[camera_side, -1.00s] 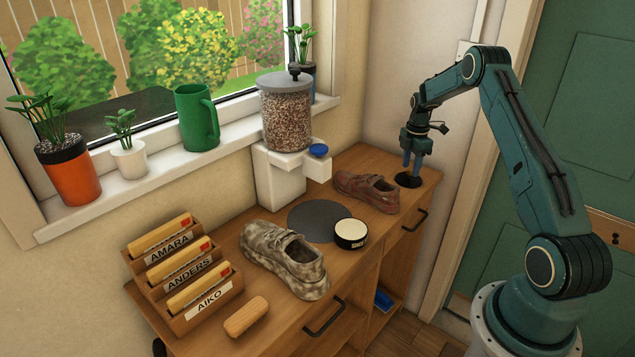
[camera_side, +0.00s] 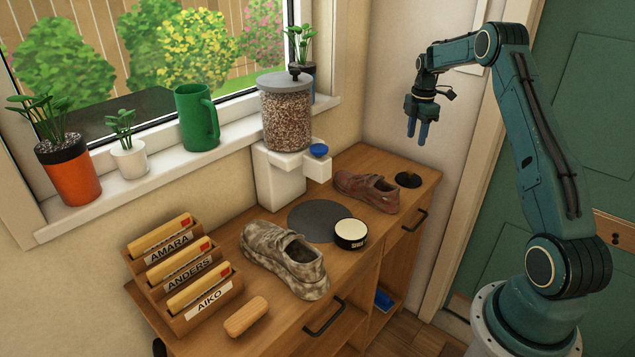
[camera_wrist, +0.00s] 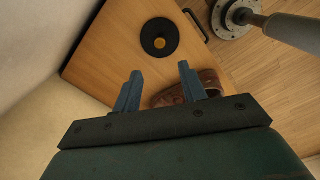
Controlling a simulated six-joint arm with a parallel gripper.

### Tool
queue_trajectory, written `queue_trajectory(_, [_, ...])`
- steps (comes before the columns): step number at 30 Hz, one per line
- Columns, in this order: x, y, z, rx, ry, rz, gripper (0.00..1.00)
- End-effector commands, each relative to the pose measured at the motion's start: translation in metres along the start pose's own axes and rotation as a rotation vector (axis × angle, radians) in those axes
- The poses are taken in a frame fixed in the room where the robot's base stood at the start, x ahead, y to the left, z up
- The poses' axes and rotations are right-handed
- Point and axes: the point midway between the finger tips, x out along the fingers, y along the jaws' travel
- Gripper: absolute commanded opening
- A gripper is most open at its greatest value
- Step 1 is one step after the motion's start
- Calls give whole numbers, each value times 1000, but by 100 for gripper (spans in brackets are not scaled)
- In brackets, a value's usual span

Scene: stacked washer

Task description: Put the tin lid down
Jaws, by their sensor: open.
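The tin lid (camera_side: 408,180) is a flat black disc lying on the wooden cabinet top near its far right end. In the wrist view the lid (camera_wrist: 160,37) shows an orange-brown centre. My gripper (camera_side: 418,133) is open and empty, raised above the lid and apart from it. Its two blue fingers (camera_wrist: 157,88) show apart in the wrist view with nothing between them. The open polish tin (camera_side: 350,233), black with a cream top, stands beside the dark round mat (camera_side: 313,222).
A red-brown shoe (camera_side: 367,191) lies left of the lid, and a camouflage shoe (camera_side: 284,259) lies farther forward. A grain dispenser (camera_side: 286,115), a letter rack (camera_side: 185,276) and a wooden block (camera_side: 246,316) also stand on the cabinet. Potted plants and a green jug (camera_side: 197,118) line the sill.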

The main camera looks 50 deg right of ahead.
Motion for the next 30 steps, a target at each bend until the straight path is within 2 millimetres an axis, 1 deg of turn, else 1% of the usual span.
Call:
queue_trajectory(13, [0, 0, 0, 1, 0, 1, 42])
queue_trajectory(17, [-7, -1, -6, 9, -2, 7, 42])
queue_trajectory(20, [-18, -4, -16, 29, -4, 17, 42])
queue_trajectory(23, [-36, -9, -33, 61, -6, 34, 42])
queue_trajectory(26, [-57, -18, -54, 104, -6, 56, 42])
queue_trajectory(30, [-90, -37, -87, 177, -2, 91, 42])
